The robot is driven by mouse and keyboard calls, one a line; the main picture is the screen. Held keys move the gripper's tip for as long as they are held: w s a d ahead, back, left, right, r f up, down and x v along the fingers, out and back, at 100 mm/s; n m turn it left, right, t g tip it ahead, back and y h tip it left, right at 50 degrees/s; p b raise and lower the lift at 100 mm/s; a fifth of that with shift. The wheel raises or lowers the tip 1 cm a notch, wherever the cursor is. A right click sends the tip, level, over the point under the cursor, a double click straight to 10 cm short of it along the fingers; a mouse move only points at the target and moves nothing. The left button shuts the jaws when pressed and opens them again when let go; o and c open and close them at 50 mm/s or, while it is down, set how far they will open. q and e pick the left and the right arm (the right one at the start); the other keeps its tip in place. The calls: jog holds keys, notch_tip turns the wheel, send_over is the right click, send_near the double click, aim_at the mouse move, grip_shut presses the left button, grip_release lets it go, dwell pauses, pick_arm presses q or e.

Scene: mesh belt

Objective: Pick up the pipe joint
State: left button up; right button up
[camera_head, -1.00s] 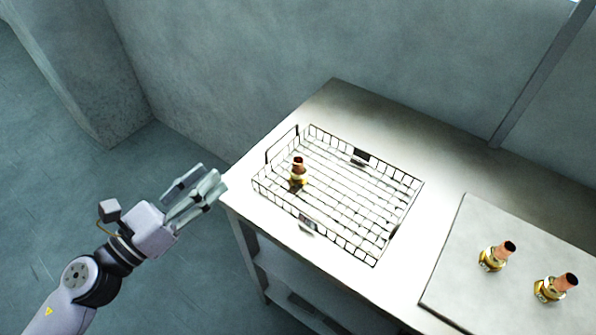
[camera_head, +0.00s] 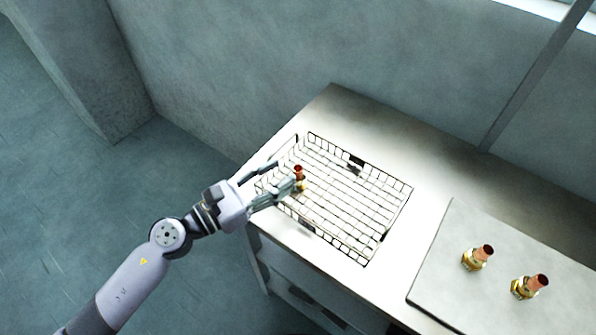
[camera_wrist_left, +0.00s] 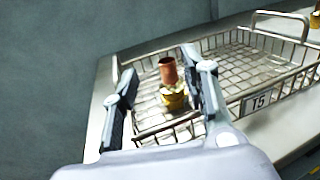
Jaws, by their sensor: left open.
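A pipe joint with a copper-coloured top and brass base (camera_head: 299,173) stands upright in the left part of the wire basket (camera_head: 372,235). It also shows in the left wrist view (camera_wrist_left: 169,72), between and beyond my fingers. My left gripper (camera_head: 284,173) is open and reaches over the basket's left side. Its fingers are close to the pipe joint, and one partly covers it in the head view. I cannot tell whether they touch it. My right gripper is not in view.
The basket sits on a metal table (camera_head: 335,108) with a shelf below. The grey board (camera_head: 440,262) lies on the table to the right. The basket wall carries a tag reading T5 (camera_wrist_left: 261,102). A wall stands behind the table.

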aim_at(298, 167)
pick_arm(q)
jog(key=p+x, duration=0.1)
jog(key=x, duration=0.1)
jog(key=p+x, duration=0.1)
jog(key=x, duration=0.2)
jog(key=shift+s+d+f, duration=0.15)
jog(key=shift+s+d, duration=0.05)
jog(key=shift+s, duration=0.1)
jog(key=shift+w+d+f, duration=0.1)
jog(key=shift+w+d, duration=0.1)
jog(key=shift+d, duration=0.05)
jog(key=shift+c, duration=0.2)
grip_shut()
